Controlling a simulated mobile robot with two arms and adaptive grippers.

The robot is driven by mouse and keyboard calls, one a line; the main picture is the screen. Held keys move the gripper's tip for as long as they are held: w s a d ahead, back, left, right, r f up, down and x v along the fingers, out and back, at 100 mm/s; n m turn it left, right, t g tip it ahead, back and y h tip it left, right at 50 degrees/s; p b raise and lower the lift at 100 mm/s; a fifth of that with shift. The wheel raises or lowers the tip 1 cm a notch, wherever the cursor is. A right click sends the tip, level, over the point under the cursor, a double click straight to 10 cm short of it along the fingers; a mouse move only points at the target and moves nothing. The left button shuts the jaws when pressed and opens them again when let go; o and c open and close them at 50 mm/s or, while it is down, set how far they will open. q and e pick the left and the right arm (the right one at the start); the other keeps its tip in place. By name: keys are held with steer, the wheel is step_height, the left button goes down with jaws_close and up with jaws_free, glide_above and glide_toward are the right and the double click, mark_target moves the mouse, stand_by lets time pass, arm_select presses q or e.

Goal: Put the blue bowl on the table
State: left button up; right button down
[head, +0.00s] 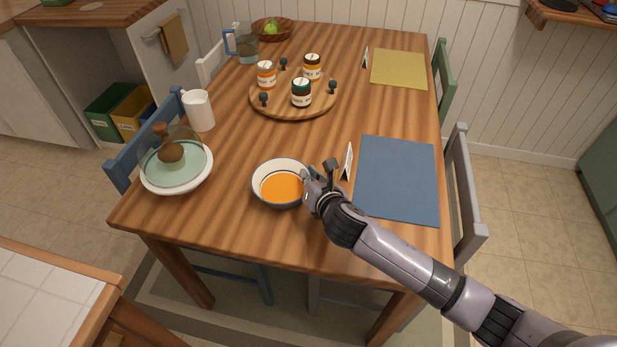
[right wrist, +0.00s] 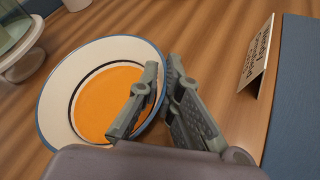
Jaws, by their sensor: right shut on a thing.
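The bowl (head: 281,186) is white with a blue rim and an orange inside bottom. It stands upright on or just above the wooden table (head: 260,238), left of the blue placemat; I cannot tell whether it touches the wood. My right gripper (head: 312,178) is shut on the bowl's right rim. In the right wrist view the gripper (right wrist: 163,100) has one finger inside the bowl (right wrist: 62,100) and one outside, with the wall between them. My left gripper is not in view.
A blue placemat (head: 398,180) with a small card (head: 347,161) lies to the right. A glass-domed dish (head: 176,165) and a white mug (head: 198,110) stand left. A round board (head: 322,105) with jars stands behind. The front table strip is clear.

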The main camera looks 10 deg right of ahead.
steer(key=c, duration=1.8)
jaws_free()
steer(key=v, duration=1.2)
steer(key=shift+p, duration=0.45)
steer(key=shift+d, duration=0.1)
